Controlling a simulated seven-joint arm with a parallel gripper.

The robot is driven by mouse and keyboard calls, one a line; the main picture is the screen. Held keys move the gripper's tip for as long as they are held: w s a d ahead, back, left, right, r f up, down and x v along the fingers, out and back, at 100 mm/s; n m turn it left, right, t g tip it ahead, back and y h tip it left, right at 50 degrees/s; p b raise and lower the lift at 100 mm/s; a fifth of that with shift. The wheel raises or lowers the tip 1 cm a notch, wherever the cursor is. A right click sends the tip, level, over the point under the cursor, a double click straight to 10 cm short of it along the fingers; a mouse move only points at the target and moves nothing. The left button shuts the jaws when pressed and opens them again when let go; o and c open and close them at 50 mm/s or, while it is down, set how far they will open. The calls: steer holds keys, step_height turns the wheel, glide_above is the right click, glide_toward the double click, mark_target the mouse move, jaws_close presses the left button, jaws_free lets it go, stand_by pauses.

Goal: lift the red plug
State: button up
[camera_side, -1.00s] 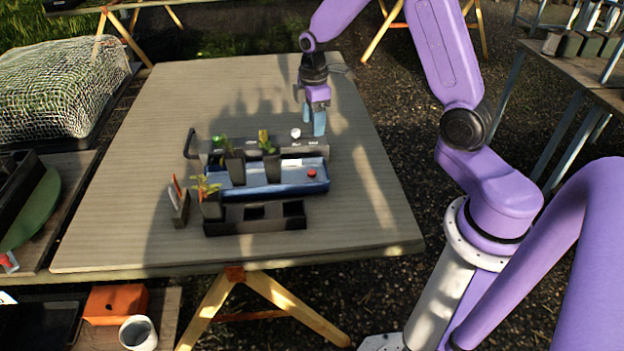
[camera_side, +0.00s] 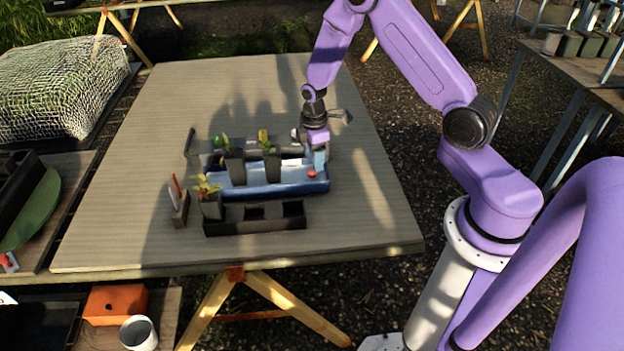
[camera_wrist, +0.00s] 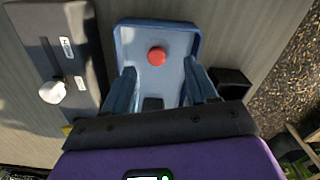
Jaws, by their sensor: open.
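The red plug (camera_side: 312,174) is a small round red piece at the right end of the blue tray (camera_side: 290,188). In the wrist view the red plug (camera_wrist: 157,56) sits on the floor of the blue tray (camera_wrist: 180,30), near its far end. My gripper (camera_side: 318,160) is over the right end of the tray, close to the plug. In the wrist view my gripper (camera_wrist: 162,85) has its two blue fingers apart, with nothing between the tips. The plug lies just beyond the fingertips, roughly centred between them. The height of the tips above the tray is hard to tell.
A dark panel with a white knob (camera_wrist: 52,92) lies beside the tray. A black compartment tray (camera_side: 285,222) is in front. The right side of the table is clear.

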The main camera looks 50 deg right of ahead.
mark_target(312, 172)
steer(key=shift+w+f, duration=0.2)
steer(key=shift+f, duration=1.15)
steer(key=shift+w+f, duration=0.15)
steer(key=shift+f, duration=1.15)
steer(key=shift+c, duration=0.3)
jaws_close()
